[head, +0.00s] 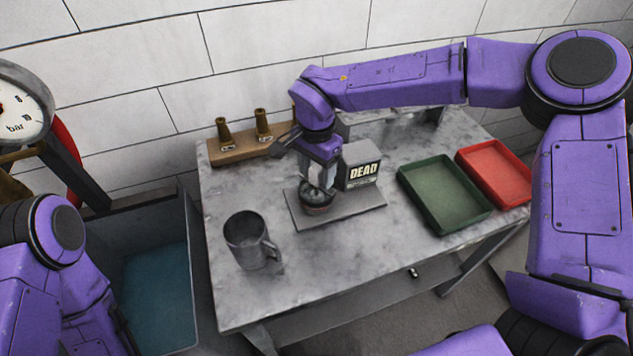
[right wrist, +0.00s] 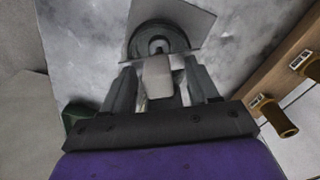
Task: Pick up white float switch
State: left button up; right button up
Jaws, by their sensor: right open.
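A pale white block, which looks like the white float switch (right wrist: 158,78), stands between the two fingers of my right gripper (right wrist: 163,85) in the right wrist view. My right gripper (head: 318,180) is open in the head view and points down over a dark round holder (head: 317,207) on a grey plate (head: 359,201). The fingers are on either side of the white block; I cannot tell whether they touch it. In the head view the gripper mostly hides the block. My left arm shows at the lower left, but its gripper is not in view.
A box marked DEAD (head: 361,172) stands right beside the gripper. A grey mug (head: 243,242) is at the table's front left. A wooden rack (head: 240,152) is at the back. Green (head: 456,227) and red (head: 506,197) trays are at right. A grey bin (head: 190,270) stands left of the table.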

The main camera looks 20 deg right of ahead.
jog(key=shift+s, duration=0.2)
jog(key=shift+w, duration=0.15)
grip_shut()
notch_tip(320, 180, up, 11)
jog(key=shift+f, duration=0.1)
notch_tip(320, 180, up, 8)
jog(key=p, duration=0.9)
dwell(0.4)
jog(key=shift+f, duration=0.1)
